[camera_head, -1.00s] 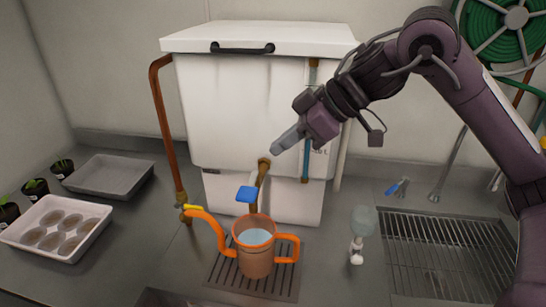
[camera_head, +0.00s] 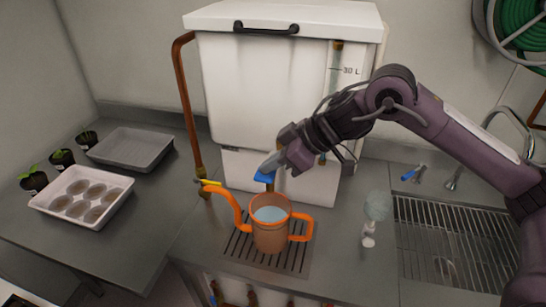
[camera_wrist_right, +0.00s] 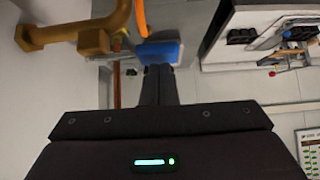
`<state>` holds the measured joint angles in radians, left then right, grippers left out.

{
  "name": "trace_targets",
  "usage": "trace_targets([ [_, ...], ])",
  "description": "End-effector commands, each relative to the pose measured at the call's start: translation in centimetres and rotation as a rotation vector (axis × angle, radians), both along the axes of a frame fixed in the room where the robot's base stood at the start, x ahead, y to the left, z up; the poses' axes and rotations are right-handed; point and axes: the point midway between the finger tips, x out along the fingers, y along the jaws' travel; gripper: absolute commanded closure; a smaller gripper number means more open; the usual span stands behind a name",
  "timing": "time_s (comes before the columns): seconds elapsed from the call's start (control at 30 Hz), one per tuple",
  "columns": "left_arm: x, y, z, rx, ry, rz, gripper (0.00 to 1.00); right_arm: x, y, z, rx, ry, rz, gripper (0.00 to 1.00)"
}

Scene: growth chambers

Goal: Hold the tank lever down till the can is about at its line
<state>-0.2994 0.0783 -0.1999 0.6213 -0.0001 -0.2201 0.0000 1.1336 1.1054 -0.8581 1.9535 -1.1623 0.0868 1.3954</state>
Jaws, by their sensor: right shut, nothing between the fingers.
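The white tank (camera_head: 255,90) stands at the back of the bench, with a blue tap lever (camera_head: 263,178) low on its front. My right gripper (camera_head: 268,166) is shut and empty, its tips at the top of the lever and seeming to touch it. The right wrist view shows the shut fingers (camera_wrist_right: 158,72) against the blue lever (camera_wrist_right: 162,52), beside the brass tap (camera_wrist_right: 90,40). The orange can (camera_head: 270,236) stands upright under the tap, with pale water (camera_head: 270,214) inside below the rim. I cannot make out its line. My left gripper is out of view.
The can stands on a slotted drain grate (camera_head: 240,246). A spray bottle (camera_head: 375,210) and a sink rack (camera_head: 450,240) are at right. Trays (camera_head: 85,197) and seedling pots are at left.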

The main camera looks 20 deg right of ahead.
Motion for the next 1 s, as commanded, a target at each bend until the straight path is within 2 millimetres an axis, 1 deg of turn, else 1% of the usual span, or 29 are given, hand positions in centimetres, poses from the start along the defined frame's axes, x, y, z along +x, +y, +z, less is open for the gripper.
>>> trace_targets([
  [0.17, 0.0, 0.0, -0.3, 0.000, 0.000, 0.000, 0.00, -0.1, 0.1, -0.3, -0.007, -0.010, 0.002, 1.00],
  [0.27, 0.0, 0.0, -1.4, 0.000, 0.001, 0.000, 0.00, -0.4, 0.3, -1.3, -0.044, -0.064, 0.004, 1.00],
  [0.4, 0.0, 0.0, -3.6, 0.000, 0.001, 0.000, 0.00, -0.7, 0.5, -2.9, -0.133, -0.195, 0.004, 1.00],
  [0.5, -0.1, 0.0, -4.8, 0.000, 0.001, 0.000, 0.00, -0.8, 0.5, -3.6, -0.191, -0.282, 0.004, 1.00],
  [0.53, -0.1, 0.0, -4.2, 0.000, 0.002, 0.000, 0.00, -0.7, 0.5, -3.0, -0.193, -0.285, 0.001, 1.00],
  [0.57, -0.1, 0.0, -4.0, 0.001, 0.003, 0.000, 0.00, -0.6, 0.4, -2.7, -0.191, -0.282, 0.000, 1.00],
  [1.0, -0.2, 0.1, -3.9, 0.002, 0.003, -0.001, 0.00, -0.6, 0.4, -2.7, -0.189, -0.277, 0.000, 1.00],
])
